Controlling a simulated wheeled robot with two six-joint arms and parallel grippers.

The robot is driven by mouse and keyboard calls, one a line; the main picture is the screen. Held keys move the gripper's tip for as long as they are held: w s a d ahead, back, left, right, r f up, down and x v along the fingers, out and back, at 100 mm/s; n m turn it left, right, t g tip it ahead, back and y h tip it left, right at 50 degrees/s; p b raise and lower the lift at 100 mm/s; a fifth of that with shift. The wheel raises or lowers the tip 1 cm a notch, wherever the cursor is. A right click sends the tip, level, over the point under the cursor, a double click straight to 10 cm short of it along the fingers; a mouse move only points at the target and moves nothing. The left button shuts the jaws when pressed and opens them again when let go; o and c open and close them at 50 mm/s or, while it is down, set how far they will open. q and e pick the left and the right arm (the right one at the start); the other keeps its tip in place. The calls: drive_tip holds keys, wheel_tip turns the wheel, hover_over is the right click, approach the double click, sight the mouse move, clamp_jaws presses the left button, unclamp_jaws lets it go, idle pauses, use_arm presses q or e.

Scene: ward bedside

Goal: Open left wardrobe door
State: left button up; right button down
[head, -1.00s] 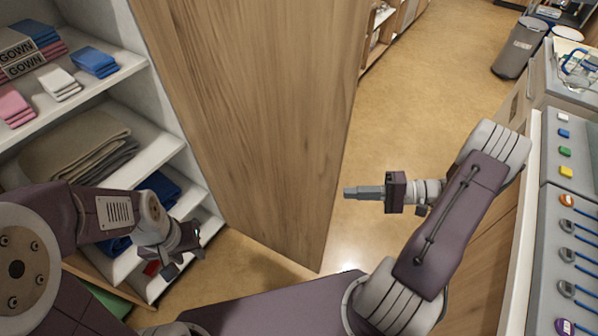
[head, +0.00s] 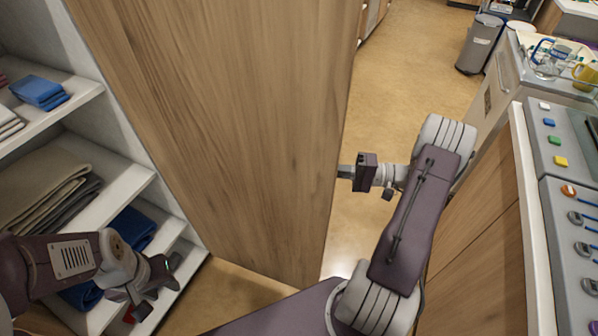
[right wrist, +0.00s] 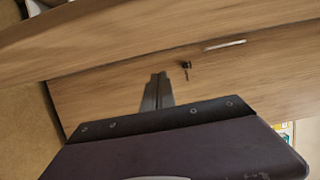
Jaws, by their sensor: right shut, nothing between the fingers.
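A large wooden door panel (head: 235,130) stands swung out beside the open wardrobe shelves in the head view. I take it for the wardrobe door. My right gripper (head: 345,171) is shut and empty, its tip at the panel's right edge in the picture; I cannot tell if it touches. In the right wrist view the shut fingers (right wrist: 158,92) point at wooden surfaces with a slim metal handle (right wrist: 225,44) and a small key (right wrist: 186,68). My left gripper (head: 155,290) is open and empty near the lower shelves.
White shelves (head: 130,178) at left hold folded blankets (head: 50,185) and blue cloths (head: 38,90). A counter with a grey panel (head: 565,190) lies close on the right. A bin (head: 479,44) stands far back. The floor (head: 405,85) between door and counter is clear.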

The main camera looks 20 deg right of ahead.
sight(284, 179)
drive_tip(key=a, duration=0.3)
drive_tip(key=w+a, duration=0.1)
drive_tip(key=a, duration=0.7)
drive_tip(key=shift+w, duration=0.4)
